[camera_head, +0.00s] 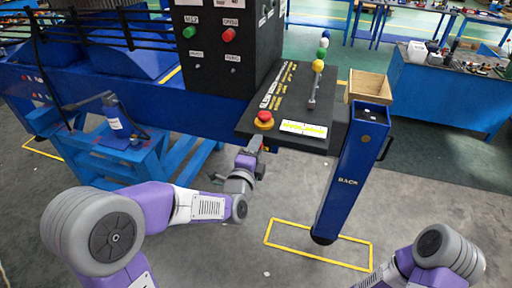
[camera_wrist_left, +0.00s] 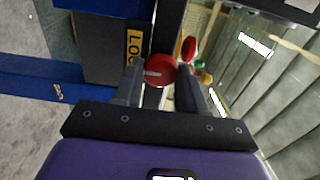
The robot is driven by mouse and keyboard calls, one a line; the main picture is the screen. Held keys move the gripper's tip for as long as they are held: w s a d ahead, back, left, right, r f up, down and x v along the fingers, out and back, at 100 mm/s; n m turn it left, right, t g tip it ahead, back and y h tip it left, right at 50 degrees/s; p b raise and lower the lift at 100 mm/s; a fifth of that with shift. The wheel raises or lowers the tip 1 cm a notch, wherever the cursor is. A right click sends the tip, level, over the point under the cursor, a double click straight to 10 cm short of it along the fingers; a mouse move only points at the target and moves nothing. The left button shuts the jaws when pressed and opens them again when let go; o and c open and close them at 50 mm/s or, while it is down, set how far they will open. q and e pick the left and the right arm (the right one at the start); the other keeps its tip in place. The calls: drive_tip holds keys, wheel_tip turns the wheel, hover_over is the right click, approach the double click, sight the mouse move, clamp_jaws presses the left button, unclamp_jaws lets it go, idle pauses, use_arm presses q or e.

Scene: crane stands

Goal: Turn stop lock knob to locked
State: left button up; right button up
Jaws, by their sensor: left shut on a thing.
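The stop lock knob (camera_wrist_left: 161,70) is a round red knob with a white pointer mark, seen in the left wrist view between my fingertips. The mark lies roughly level in that picture, on the knob's left part. A yellow label beginning "LO" (camera_wrist_left: 134,46) is beside it; the rest is hidden. My left gripper (camera_head: 257,146) is at the front edge of the black control panel (camera_head: 275,128), just below the red emergency button (camera_head: 264,119). In the left wrist view its two fingers (camera_wrist_left: 162,88) are shut on the knob. The knob is hidden in the head view. My right gripper is out of view.
A lever with coloured balls (camera_head: 315,80) rises from the panel. A blue post (camera_head: 350,180) stands to the right, above a yellow floor outline. A blue bench (camera_head: 130,160) with a tool is at left. The floor before the panel is free.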

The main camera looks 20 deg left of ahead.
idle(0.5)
use_arm(q)
drive_tip(key=o, duration=1)
drive_tip(key=shift+s, duration=0.1)
drive_tip(key=s+b, duration=0.3)
drive_tip(key=s, duration=0.4)
drive_tip(key=shift+s+a, duration=0.15)
drive_tip(key=shift+s, duration=0.05)
